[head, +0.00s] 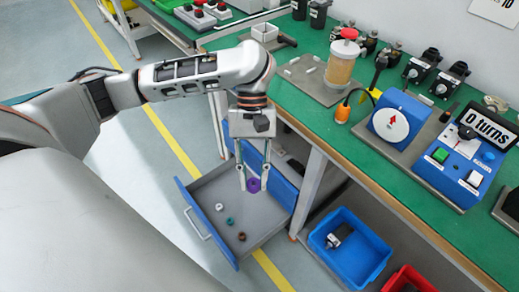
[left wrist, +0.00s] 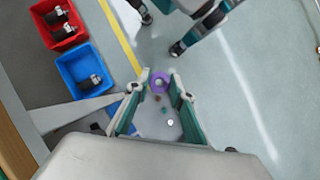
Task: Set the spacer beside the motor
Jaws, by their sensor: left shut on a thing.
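My left gripper (head: 253,188) is shut on a purple ring-shaped spacer (head: 253,184) and holds it over the open drawer (head: 205,192). In the left wrist view, the purple spacer (left wrist: 159,74) sits between the two fingertips, its hole facing the camera. A dark motor-like part (head: 339,236) lies in the blue bin (head: 375,256). More black motor-like units (head: 422,66) stand on the green bench; I cannot tell which is the task's motor.
Several small rings, white, teal and brown (head: 242,236), lie in the drawer. The green bench (head: 345,140) has a blue dial box (head: 391,122) and a "0 turns" control box (head: 459,164) near its front edge. A red bin (head: 408,280) stands beside the blue bin.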

